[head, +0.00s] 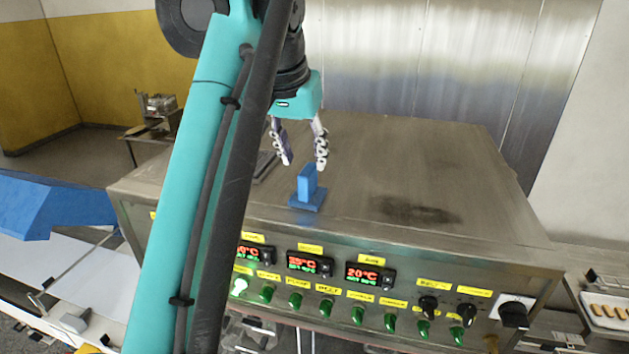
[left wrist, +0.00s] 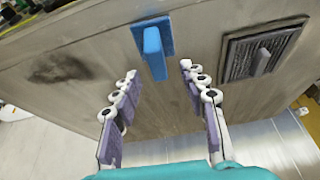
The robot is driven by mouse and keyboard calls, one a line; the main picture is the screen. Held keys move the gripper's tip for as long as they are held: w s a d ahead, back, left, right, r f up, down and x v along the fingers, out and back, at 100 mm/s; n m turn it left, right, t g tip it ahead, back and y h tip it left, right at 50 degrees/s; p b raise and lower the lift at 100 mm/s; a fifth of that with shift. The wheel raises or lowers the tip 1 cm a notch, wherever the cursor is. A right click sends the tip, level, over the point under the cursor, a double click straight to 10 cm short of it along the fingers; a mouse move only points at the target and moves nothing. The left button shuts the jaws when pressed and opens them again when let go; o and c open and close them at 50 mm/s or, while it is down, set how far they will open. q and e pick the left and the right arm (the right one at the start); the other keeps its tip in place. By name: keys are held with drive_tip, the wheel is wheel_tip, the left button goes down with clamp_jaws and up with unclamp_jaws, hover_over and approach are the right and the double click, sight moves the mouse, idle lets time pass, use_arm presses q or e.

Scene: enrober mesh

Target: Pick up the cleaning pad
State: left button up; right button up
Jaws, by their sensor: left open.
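The cleaning pad, a blue flat base with an upright blue handle block (head: 307,184), rests on the steel top of the machine near its front edge. It also shows in the left wrist view (left wrist: 153,52), at the top between the fingers' lines. My left gripper (head: 304,164) is open and empty, with its fingers pointing down, just above and slightly behind the pad. In the left wrist view the fingertips (left wrist: 158,70) stand apart on either side of the handle's near end; I cannot tell that they touch it. My right gripper is not in view.
The steel machine top (head: 450,165) is mostly clear, with a dark stain (head: 415,210) right of the pad. A dark mesh panel with a handle (left wrist: 255,55) lies near the pad. Knobs and displays line the front panel (head: 400,290). A blue sloped part (head: 50,205) stands left.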

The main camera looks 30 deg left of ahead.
sight(307, 170)
use_arm(q)
drive_tip(key=shift+s+f, duration=0.35)
drive_tip(key=shift+f, duration=0.15)
drive_tip(key=x, duration=0.2)
drive_tip(key=p+x, duration=0.1)
drive_tip(key=x, duration=0.2)
drive_tip(key=shift+w+d+r, duration=0.15)
drive_tip(key=shift+w+d, duration=0.05)
drive_tip(key=shift+w, duration=0.1)
drive_tip(key=shift+s, duration=0.25)
drive_tip(key=shift+w, duration=0.15)
clamp_jaws()
